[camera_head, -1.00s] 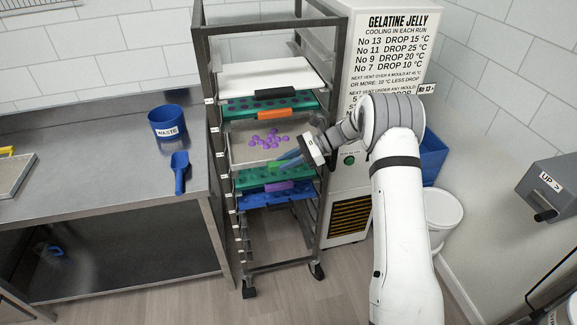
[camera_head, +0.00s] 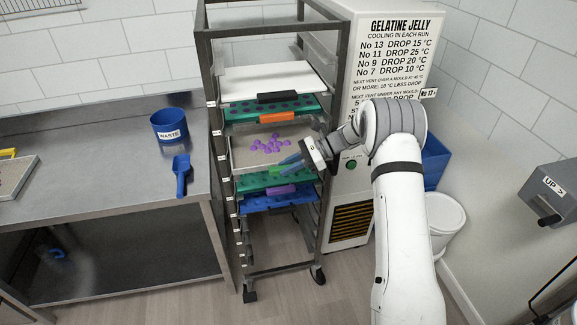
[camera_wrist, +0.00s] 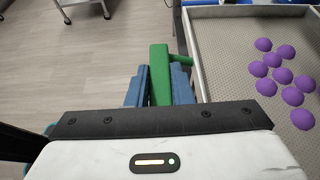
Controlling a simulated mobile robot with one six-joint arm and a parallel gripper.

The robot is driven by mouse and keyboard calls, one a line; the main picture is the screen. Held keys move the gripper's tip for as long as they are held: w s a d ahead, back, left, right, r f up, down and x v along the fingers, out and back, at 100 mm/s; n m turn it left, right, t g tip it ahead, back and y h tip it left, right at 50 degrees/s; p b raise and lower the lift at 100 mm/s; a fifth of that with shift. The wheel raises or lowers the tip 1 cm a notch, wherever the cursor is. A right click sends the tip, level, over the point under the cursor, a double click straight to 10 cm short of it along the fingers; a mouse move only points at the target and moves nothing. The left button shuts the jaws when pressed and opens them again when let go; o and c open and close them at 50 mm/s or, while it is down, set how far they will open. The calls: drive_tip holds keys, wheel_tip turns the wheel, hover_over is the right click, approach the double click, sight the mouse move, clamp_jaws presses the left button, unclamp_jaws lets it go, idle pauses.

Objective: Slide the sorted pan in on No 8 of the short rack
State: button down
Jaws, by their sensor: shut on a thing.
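The pan (camera_head: 236,157) is a grey tray with several purple gummies (camera_head: 270,146) on it. It sits in the short rack (camera_head: 212,170), between an upper green mould (camera_head: 240,112) and a lower green mould (camera_head: 258,181). In the wrist view its rim (camera_wrist: 196,70) and gummies (camera_wrist: 283,75) show at the right. My gripper (camera_head: 292,160) is at the pan's front right. Its blue fingers are shut on a green handle (camera_wrist: 160,72) beside the pan's rim. I cannot read the rack's level numbers, and the pan's far runners are hidden.
A white tray (camera_head: 262,83) lies above and a blue tray (camera_head: 262,204) below in the rack. The white cooling cabinet (camera_head: 350,185) stands close at the right. A bench (camera_head: 120,190) with a waste tub (camera_head: 168,124) and blue scoop (camera_head: 181,173) is at the left.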

drive_tip(key=c, duration=1.2)
unclamp_jaws()
drive_tip(key=b+v, duration=0.2)
drive_tip(key=v, duration=0.6)
drive_tip(key=shift+a, duration=0.1)
drive_tip(key=shift+c, duration=0.2)
